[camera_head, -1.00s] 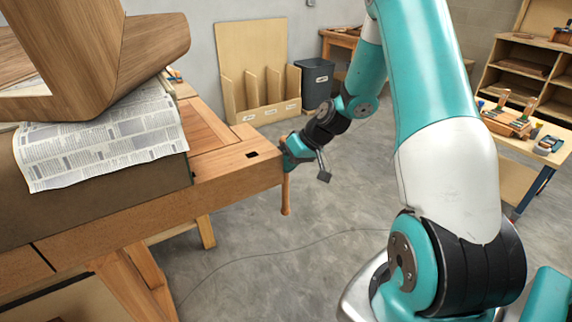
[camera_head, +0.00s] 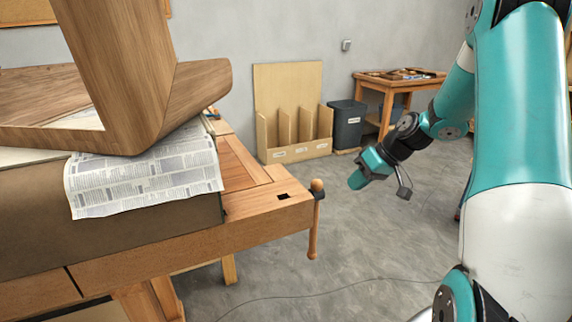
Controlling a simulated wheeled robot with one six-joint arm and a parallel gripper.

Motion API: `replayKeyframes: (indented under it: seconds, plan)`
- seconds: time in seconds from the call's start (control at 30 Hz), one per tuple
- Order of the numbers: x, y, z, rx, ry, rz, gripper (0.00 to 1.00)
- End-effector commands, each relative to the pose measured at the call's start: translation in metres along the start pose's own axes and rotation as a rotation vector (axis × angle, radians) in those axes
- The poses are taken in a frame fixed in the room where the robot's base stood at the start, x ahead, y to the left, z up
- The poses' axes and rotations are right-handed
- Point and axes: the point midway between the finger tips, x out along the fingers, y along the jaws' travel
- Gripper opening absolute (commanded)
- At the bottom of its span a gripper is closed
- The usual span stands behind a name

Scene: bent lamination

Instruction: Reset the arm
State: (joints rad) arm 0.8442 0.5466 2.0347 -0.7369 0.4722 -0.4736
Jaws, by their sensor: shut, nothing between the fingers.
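My gripper (camera_head: 357,181) is at the end of my teal and black arm, right of the wooden workbench (camera_head: 262,211). It hangs in the air over the grey floor, apart from the bench and its vise handle (camera_head: 315,222). Its fingers are small in this view, and they look closed with nothing held.
A bent wood piece (camera_head: 125,80) lies on newspaper (camera_head: 150,178) on the bench. A plywood rack (camera_head: 293,138), a dark bin (camera_head: 347,125) and a small table (camera_head: 400,78) stand at the back wall. Open floor lies right of the bench, with a thin cable.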

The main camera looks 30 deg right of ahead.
Motion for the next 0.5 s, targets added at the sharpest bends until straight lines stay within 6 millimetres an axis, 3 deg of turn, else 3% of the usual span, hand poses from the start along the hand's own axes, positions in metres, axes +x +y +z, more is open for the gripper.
replayKeyframes:
  seconds: [0.17, 0.27, 0.37, 0.5]
  plan:
    - [0.000, -0.001, -0.001, -0.002, -0.001, 0.000, 0.00]
    - [-0.001, -0.020, -0.006, -0.021, -0.019, -0.007, 0.00]
    - [-0.003, -0.069, -0.015, -0.070, -0.069, -0.020, 0.00]
    - [-0.012, -0.176, -0.014, -0.177, -0.180, -0.043, 0.00]
